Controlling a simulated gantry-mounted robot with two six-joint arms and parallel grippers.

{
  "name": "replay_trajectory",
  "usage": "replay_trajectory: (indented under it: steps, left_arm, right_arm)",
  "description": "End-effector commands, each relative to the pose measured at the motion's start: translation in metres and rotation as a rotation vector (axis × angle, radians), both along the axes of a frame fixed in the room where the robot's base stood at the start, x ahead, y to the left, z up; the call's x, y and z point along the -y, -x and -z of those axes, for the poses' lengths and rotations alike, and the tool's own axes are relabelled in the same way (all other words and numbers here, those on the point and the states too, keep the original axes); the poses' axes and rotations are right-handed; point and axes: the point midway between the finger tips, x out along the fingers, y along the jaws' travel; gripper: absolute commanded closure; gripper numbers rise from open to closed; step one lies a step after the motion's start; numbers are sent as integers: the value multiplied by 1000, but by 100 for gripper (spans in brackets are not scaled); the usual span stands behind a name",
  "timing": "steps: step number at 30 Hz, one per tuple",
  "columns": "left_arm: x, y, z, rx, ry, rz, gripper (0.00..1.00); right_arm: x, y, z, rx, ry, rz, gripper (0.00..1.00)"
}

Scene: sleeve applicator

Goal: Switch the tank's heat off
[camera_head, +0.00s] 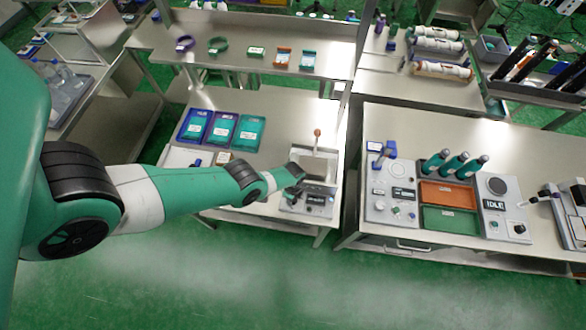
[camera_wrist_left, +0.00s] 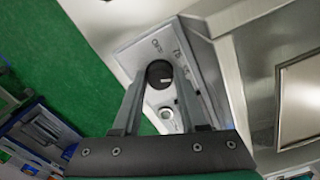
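The tank (camera_head: 316,166) is a grey metal basin unit at the front right of the middle bench. Its control panel (camera_head: 318,201) faces the front and is partly hidden by my arm. In the left wrist view a black round knob (camera_wrist_left: 160,74) with a light pointer mark sits on the panel, with a small silver round fitting (camera_wrist_left: 166,113) below it. My left gripper (camera_head: 296,183) is over the panel's left part. In the left wrist view its fingers (camera_wrist_left: 160,82) are apart, one on each side of the knob; contact is unclear. My right gripper is out of view.
A stick with a round tip (camera_head: 317,133) stands up at the tank. Purple and teal trays (camera_head: 221,131) lie behind my left forearm. A gap separates this bench from the right bench (camera_head: 400,125), which holds a control box and trays (camera_head: 448,217).

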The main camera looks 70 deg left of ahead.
Motion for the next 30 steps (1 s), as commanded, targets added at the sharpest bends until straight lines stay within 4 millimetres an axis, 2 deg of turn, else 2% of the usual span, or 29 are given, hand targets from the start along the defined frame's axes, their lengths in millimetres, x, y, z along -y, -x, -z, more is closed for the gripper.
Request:
replay_trajectory:
  steps: [1,6,20,30]
  left_arm:
    - [0,0,0,0,0,0,69]
    - [0,0,0,0,0,0,99]
    - [0,0,0,-1,1,-52,100]
    - [0,0,1,0,0,-279,100]
  right_arm:
    - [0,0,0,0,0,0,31]
    - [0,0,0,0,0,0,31]
    - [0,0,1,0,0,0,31]
    - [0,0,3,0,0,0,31]
